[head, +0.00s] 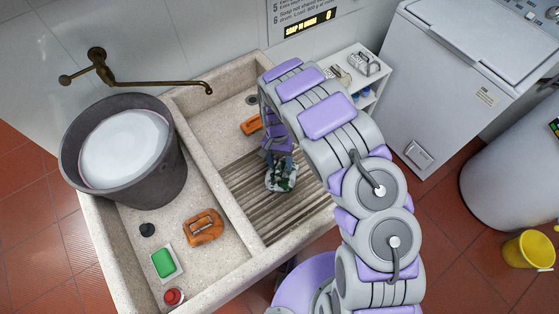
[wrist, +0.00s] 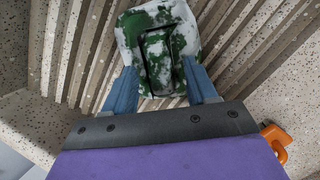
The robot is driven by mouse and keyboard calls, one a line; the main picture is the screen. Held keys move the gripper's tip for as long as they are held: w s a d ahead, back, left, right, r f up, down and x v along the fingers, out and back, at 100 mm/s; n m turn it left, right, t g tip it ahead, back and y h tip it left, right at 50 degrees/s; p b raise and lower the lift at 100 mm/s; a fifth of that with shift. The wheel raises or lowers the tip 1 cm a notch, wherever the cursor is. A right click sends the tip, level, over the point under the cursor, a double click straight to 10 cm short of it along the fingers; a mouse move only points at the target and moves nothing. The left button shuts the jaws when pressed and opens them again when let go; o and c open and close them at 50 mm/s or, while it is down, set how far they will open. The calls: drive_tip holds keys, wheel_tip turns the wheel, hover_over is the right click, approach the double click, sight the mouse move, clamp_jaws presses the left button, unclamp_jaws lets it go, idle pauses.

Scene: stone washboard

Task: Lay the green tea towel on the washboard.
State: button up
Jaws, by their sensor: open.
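My arm hides part of the washboard's right side.
A grey bucket (head: 165,185) of whitish water stands in the left basin. Beside it are an orange brush-like object (head: 203,227), a green block in a white dish (head: 164,263) and a red object (head: 173,297). Another orange object (head: 251,125) lies above the washboard. A brass tap (head: 150,84) overhangs.

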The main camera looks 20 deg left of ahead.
drive_tip(key=shift+r, duration=0.15)
drive_tip(key=p+v, duration=0.3)
drive_tip(key=v, duration=1.4)
drive_tip(key=d+r+m, duration=0.1)
drive_tip(key=d+r, duration=0.9)
drive_tip(key=d, duration=0.1)
drive_tip(key=s+d+r+t, duration=0.1)
drive_tip(key=s+d+r, duration=0.7)
drive_tip(key=d, duration=0.2)
drive_tip(key=s+d+r+y, duration=0.1)
drive_tip(key=s+d, duration=0.3)
drive_tip(key=s, duration=0.8)
drive_tip(key=s+d+r+n, duration=0.1)
drive_tip(key=s+d, duration=0.3)
drive_tip(key=s, duration=0.8)
drive_tip(key=shift+r+t+y, duration=0.3)
drive_tip(key=shift+r+y, duration=0.05)
drive_tip(key=shift+y, duration=0.05)
